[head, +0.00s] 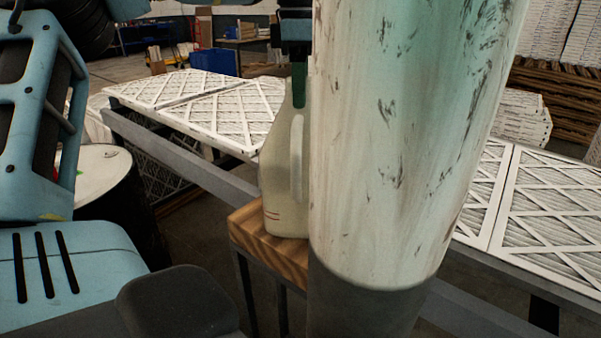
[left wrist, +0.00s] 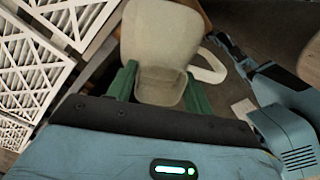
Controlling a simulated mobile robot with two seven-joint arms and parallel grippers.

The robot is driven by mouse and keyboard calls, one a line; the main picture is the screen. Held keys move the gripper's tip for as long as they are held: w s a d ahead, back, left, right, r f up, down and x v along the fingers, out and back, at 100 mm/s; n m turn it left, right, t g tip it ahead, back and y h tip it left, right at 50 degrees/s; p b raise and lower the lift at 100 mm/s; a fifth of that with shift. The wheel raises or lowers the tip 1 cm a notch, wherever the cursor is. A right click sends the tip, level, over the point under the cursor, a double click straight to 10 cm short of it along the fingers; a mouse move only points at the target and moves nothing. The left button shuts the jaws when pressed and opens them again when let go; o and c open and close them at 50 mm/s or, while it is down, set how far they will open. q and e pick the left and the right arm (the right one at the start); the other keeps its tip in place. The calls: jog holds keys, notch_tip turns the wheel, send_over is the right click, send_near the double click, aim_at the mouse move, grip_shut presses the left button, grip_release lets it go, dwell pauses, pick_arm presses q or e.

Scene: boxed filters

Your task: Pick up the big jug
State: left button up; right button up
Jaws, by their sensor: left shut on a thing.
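The big jug (head: 284,185) is pale and cream coloured, with a handle and thin red lines near its base. In the head view it stands upright at the small wooden table (head: 262,248). I cannot tell whether its base touches the wood. My left gripper (head: 299,92) is at the jug's top, with a green finger showing. In the left wrist view the gripper (left wrist: 160,92) has its two green fingers on either side of the jug (left wrist: 165,40), shut on it. The jug's right side is partly hidden in the head view. My right gripper is not in view.
White pleated filters (head: 215,105) lie on a long grey-framed table behind the jug, and more (head: 555,205) lie at the right. A dark drum with a pale top (head: 98,172) stands at the left. Stacked filters (head: 570,40) fill the back right.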

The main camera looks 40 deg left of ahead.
pick_arm(q)
jog(key=shift+c, duration=1.4)
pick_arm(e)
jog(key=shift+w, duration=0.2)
pick_arm(q)
jog(key=shift+r, duration=0.1)
grip_shut()
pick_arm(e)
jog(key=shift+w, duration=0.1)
pick_arm(q)
jog(key=shift+r, duration=0.1)
